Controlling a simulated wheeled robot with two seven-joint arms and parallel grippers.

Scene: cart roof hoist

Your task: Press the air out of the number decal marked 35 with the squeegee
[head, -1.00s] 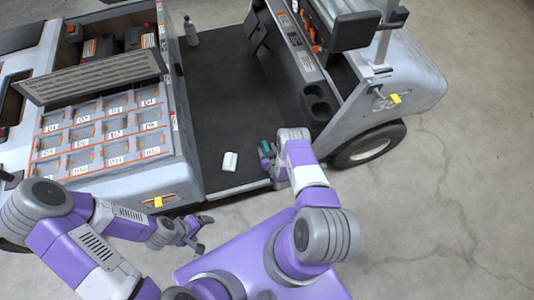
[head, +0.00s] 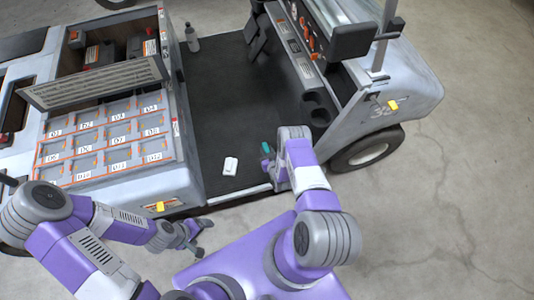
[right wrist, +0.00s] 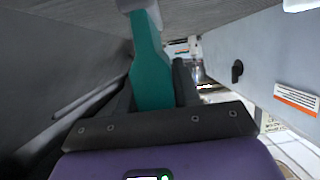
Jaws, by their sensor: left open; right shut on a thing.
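The number decal marked 35 (head: 383,110) is on the light grey side panel of the cart, above the wheel at right. My right gripper (head: 272,168) is shut on the squeegee, over the near edge of the cart's dark floor, left of the decal and apart from it. The squeegee's teal handle (head: 266,148) shows small in the head view. In the right wrist view the teal handle (right wrist: 150,75) points away from the gripper, with a pale part at its far end. My left gripper (head: 195,238) is open and empty near the cart's lower edge.
A yellow tab (head: 393,105) sits beside the decal. The wheel (head: 367,155) stands below it. A tray of labelled compartments (head: 105,135) is at left. The concrete at right is clear.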

